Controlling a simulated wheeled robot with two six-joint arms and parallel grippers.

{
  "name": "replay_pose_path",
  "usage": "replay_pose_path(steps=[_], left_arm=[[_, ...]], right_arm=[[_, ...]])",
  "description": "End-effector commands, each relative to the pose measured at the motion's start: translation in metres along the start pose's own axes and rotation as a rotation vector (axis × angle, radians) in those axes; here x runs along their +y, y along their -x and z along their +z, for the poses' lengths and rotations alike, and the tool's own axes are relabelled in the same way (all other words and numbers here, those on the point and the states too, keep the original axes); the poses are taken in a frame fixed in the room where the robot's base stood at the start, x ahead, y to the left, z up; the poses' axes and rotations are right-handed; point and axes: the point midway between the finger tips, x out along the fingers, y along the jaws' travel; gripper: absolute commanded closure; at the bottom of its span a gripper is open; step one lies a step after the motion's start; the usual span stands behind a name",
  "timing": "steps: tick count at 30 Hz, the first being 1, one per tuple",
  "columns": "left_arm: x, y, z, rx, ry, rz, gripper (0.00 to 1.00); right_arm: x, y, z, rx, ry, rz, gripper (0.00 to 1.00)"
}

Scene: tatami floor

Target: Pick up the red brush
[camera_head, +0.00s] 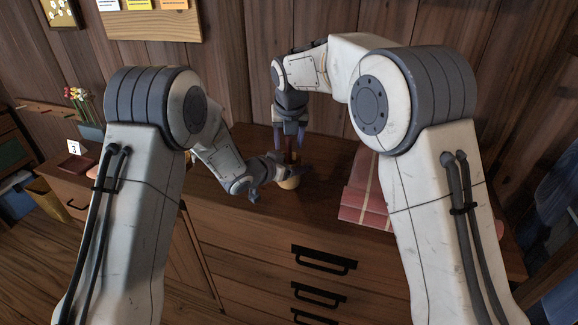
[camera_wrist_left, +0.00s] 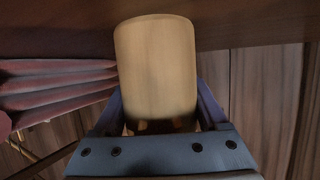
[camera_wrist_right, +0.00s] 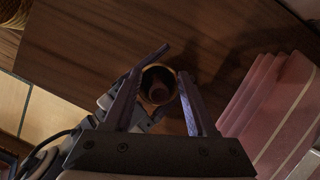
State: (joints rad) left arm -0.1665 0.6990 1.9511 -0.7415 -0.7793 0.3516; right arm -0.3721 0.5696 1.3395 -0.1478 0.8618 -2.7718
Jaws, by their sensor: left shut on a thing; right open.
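A pale wooden pot (camera_wrist_left: 157,68) fills the middle of the left wrist view, between the fingers of my left gripper (camera_wrist_left: 160,105), which is shut on it. In the head view the pot (camera_head: 289,183) shows low on the cabinet top, partly hidden by that gripper. The red brush (camera_head: 289,148) stands above the pot, dark red and narrow. My right gripper (camera_head: 290,140) points down over the pot, open, with a finger on each side of the brush. In the right wrist view the brush's round end (camera_wrist_right: 157,88) shows inside the pot's rim, between the open fingers (camera_wrist_right: 160,75).
A pink folded cloth or stack (camera_head: 366,190) lies right of the pot on the dark wooden cabinet top (camera_head: 325,155). A flower vase (camera_head: 90,128) and a small white card (camera_head: 74,147) stand at the far left. A wooden wall rises behind.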

Motion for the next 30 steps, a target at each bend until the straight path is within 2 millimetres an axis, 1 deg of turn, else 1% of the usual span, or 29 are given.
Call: replay_pose_path(steps=[1, 3, 10, 11, 12, 15, 30], left_arm=[[0.0000, 0.0000, -0.0005, 0.001, 0.000, 0.000, 0.80], [0.0000, 0.0000, -0.0005, 0.001, 0.000, 0.000, 0.80], [0.0000, 0.0000, -0.0005, 0.001, 0.000, 0.000, 0.80], [-0.0001, 0.0000, -0.0005, 0.001, 0.000, 0.000, 0.80], [-0.0001, 0.0000, -0.0005, 0.001, 0.000, 0.000, 0.80], [0.0000, 0.0000, -0.0005, 0.001, 0.000, 0.000, 0.80], [0.0000, 0.0000, -0.0004, 0.001, 0.000, 0.000, 0.80]], right_arm=[[-0.0003, -0.0055, 0.0000, 0.001, -0.001, -0.001, 0.43], [-0.0002, -0.0098, 0.0004, -0.001, -0.001, 0.000, 0.43], [0.0000, -0.0112, 0.0006, -0.002, -0.001, 0.001, 0.43], [0.0000, -0.0111, 0.0006, -0.002, -0.001, 0.001, 0.51], [0.0001, -0.0110, 0.0006, -0.002, -0.001, 0.001, 0.66], [0.0001, -0.0109, 0.0005, -0.002, -0.001, 0.001, 1.00], [0.0002, -0.0106, 0.0006, -0.002, -0.001, 0.001, 1.00]])
